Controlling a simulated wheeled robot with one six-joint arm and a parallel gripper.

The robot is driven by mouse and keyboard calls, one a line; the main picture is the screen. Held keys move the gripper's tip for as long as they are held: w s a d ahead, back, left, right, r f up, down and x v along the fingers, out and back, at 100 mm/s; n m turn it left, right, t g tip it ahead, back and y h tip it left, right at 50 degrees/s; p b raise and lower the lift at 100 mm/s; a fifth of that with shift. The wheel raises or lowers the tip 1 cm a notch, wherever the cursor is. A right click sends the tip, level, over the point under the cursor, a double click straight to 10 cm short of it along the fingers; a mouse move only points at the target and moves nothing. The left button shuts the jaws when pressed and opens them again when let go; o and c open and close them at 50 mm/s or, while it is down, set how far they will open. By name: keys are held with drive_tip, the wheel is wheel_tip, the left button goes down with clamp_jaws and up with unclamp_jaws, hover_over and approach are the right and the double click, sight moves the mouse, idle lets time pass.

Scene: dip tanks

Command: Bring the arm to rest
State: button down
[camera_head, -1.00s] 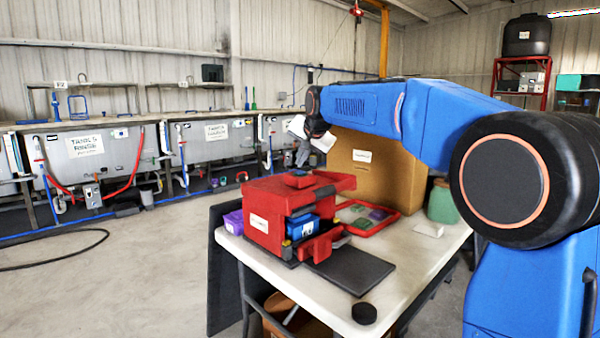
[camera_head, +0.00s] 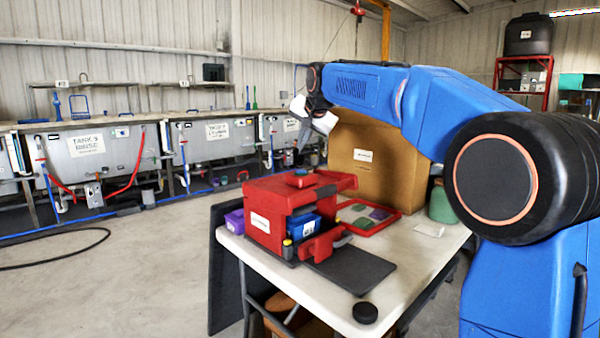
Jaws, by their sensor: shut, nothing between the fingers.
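My blue arm reaches from the right side across the upper middle of the view. It ends in a black joint and a white wrist part. My gripper (camera_head: 304,138) hangs below that wrist, small and partly blurred, in the air above and behind the red box. It looks shut, with nothing held. It is clear of the red box (camera_head: 262,218) on the white table (camera_head: 385,287).
On the table are a blue bin (camera_head: 303,228), a red tray (camera_head: 384,226), a cardboard box (camera_head: 385,170), a green jar (camera_head: 441,205), a dark mat (camera_head: 349,268) and a black puck (camera_head: 365,312). Tanks (camera_head: 90,152) line the back wall. Open floor lies left.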

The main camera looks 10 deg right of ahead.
drive_tip(key=s+d+f+n+g, duration=0.1)
drive_tip(key=s+d+f, duration=0.15)
drive_tip(key=s, duration=0.45)
drive_tip(key=s+d+f+n, duration=0.1)
drive_tip(key=s+d+f, duration=0.15)
drive_tip(key=s, duration=0.45)
drive_tip(key=s+d+f+n+g, duration=0.1)
drive_tip(key=s+d+f, duration=0.1)
drive_tip(key=s+f, duration=0.7)
drive_tip(key=s+d+f+n+g+h, duration=0.1)
drive_tip(key=s+d+f+n, duration=0.1)
drive_tip(key=s+f, duration=0.8)
drive_tip(key=s+d+f+n+g, duration=0.1)
drive_tip(key=s+f, duration=0.9)
drive_tip(key=s, duration=1)
drive_tip(key=shift+d+n, duration=0.6)
drive_tip(key=shift+d, duration=0.55)
drive_tip(key=shift+r, duration=0.1)
